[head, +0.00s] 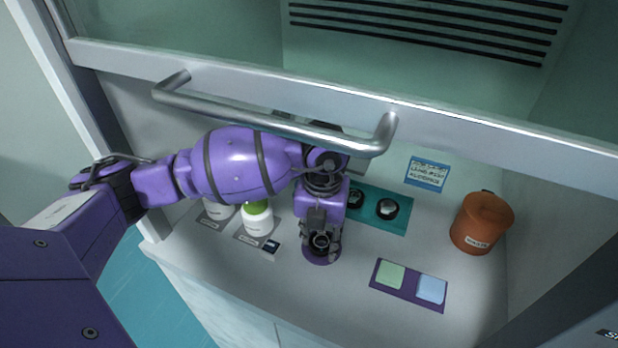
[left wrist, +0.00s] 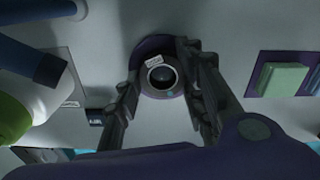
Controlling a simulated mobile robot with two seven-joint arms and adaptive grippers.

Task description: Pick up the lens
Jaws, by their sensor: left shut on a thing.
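The lens (left wrist: 162,76) is a small dark disc in a pale ring, seen between my left fingers in the left wrist view. It also shows, small, in the head view (head: 320,241). My left gripper (head: 320,243) points down and is shut on the lens; its fingers stand on either side of it in the left wrist view (left wrist: 163,88). A round purple pad (head: 321,258) lies right under the gripper, with a small white label in the wrist view. I cannot tell whether the lens touches the pad. My right gripper is not in view.
A teal mat (head: 404,224) with dark round pieces lies behind the gripper. A purple mat (head: 409,288) with green and blue squares lies front right. A white bottle (head: 257,221) stands at left. A raised sash with a handle (head: 270,122) crosses above.

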